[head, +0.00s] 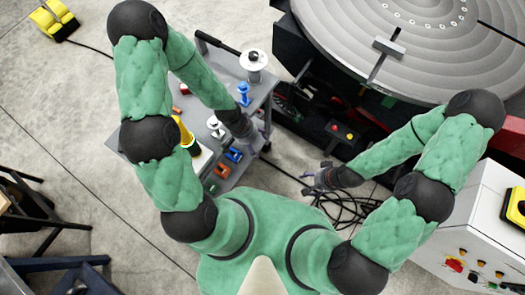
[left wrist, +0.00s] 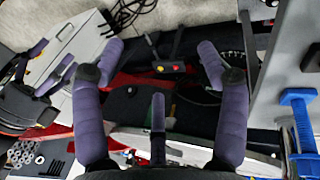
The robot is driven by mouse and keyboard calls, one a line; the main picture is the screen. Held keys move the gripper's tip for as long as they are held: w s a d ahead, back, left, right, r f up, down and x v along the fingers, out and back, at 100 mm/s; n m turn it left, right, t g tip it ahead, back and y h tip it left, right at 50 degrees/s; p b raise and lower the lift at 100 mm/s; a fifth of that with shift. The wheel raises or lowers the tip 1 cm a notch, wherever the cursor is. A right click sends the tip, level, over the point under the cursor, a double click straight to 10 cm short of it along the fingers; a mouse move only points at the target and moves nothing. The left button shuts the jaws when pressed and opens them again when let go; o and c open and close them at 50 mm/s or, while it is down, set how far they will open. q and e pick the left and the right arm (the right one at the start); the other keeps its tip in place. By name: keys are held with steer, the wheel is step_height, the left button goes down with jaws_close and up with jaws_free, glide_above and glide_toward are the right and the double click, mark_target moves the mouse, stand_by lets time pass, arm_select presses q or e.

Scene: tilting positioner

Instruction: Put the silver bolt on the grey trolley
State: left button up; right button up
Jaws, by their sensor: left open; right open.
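The grey trolley (head: 262,100) stands left of the round table in the head view, and its edge shows on the right of the left wrist view (left wrist: 268,100). A small silver piece, which looks like the silver bolt (head: 214,124), stands on the trolley top, left of my left gripper. My left gripper (head: 262,138) is open and empty at the trolley's right edge. Its spread purple fingers show in the left wrist view (left wrist: 160,65) with nothing between them. My right gripper (head: 312,180) is open and empty over the floor, right of the trolley.
The big round positioner table (head: 400,45) is at upper right. Black cables (head: 345,207) lie on the floor.

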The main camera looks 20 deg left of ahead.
arm_select(q)
steer(key=s+d+f+n, duration=0.4)
steer(key=s+d+f, duration=0.1)
steer(key=s+f, duration=0.1)
steer(key=shift+s+f, duration=0.1)
steer(key=shift+f, duration=0.05)
step_height(320, 180, down, 16)
steer(key=b, duration=1.6)
